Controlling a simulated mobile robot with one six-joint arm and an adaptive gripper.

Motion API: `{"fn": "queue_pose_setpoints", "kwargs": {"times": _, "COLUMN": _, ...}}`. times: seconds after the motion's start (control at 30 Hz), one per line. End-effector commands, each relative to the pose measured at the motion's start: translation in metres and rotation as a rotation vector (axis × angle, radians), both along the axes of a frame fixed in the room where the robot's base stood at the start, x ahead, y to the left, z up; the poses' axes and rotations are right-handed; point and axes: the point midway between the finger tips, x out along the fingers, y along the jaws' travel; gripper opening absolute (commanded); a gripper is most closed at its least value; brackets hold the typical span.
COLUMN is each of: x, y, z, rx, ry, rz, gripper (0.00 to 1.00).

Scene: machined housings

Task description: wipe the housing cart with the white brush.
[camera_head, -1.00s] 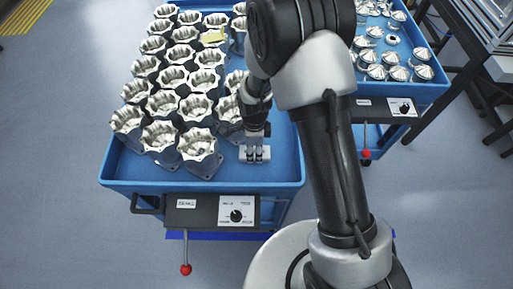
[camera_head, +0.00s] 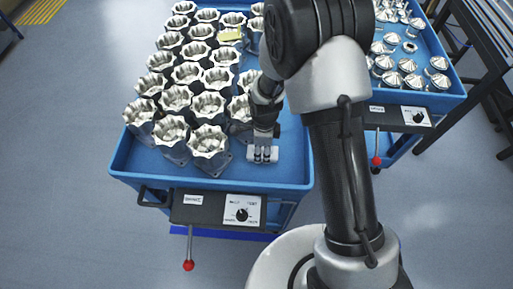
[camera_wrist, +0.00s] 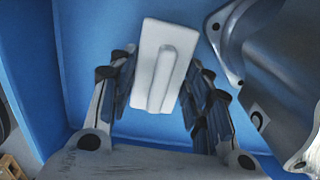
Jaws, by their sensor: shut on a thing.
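The white brush (camera_wrist: 166,62) is a pale block with a raised grip bar, between the fingers of my gripper (camera_wrist: 157,88) in the wrist view. My gripper is shut on it. In the head view, my gripper (camera_head: 263,148) is low over the front right part of the blue housing cart (camera_head: 289,172), right of the nearest housings. A pale block shows at its tip there. I cannot tell whether the brush touches the tray floor.
Several silver housings (camera_head: 208,142) fill the left and middle of the tray, close to my gripper. One large housing (camera_wrist: 275,75) shows at right in the wrist view. A second blue cart (camera_head: 440,100) holds cone-shaped parts.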

Motion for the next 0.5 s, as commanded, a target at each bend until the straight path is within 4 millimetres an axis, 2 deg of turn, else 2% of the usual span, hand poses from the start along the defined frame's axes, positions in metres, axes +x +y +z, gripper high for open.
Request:
{"fn": "queue_pose_setpoints", "kwargs": {"times": 0.13, "x": -0.0043, "y": -0.0123, "z": -0.004, "rx": -0.004, "ry": 0.01, "rz": -0.001, "gripper": 0.19}}
{"fn": "queue_pose_setpoints", "kwargs": {"times": 0.5, "x": -0.0054, "y": -0.0132, "z": -0.0018, "rx": -0.005, "ry": 0.013, "rz": 0.0, "gripper": 0.19}}
